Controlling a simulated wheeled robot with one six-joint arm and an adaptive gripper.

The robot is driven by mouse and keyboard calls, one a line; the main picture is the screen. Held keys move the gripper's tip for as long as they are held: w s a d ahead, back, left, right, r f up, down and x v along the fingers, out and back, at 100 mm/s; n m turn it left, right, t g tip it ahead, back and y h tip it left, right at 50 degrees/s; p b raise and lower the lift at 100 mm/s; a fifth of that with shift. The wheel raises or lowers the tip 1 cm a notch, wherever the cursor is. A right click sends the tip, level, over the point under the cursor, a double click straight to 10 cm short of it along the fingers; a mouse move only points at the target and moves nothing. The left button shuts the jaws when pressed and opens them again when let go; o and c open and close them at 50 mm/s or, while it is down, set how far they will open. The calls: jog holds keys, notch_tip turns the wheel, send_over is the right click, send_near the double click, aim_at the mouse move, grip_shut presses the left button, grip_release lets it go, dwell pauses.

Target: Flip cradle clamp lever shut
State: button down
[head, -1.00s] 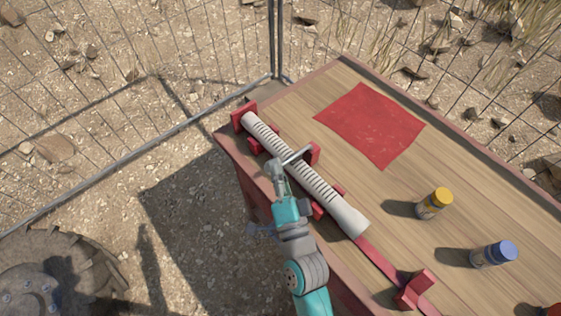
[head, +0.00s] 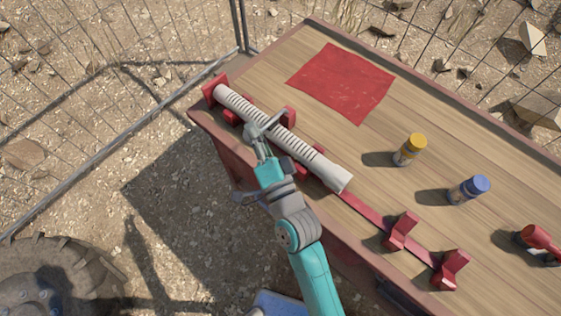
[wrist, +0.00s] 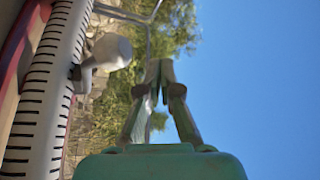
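A pale ribbed tube (head: 301,151) lies in the red cradle (head: 209,92) along the table's near-left edge. It also shows in the wrist view (wrist: 41,95). The grey clamp lever (head: 272,121) reaches across the tube near a red cradle block. In the wrist view a pale rounded knob (wrist: 109,52), apparently part of the lever, sits on a short stem beside the tube. My gripper (wrist: 160,66) has its fingertips together with nothing visible between them, to the right of the knob and apart from it. In the head view my gripper is small and overlaps the lever's near end, so contact is unclear.
A red mat (head: 342,82) lies at the table's back. A yellow-capped bottle (head: 410,150), a blue-capped bottle (head: 468,190) and a red object (head: 540,243) stand to the right. Empty red cradle supports (head: 400,231) extend front right. A wire fence (head: 110,70) runs behind.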

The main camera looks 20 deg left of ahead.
jog(key=s+d+f, duration=0.2)
jog(key=s+d, duration=0.1)
jog(key=d, duration=0.5)
jog(key=shift+s+d+f, duration=0.2)
jog(key=shift+d+f, duration=0.1)
dwell(0.4)
dwell(0.6)
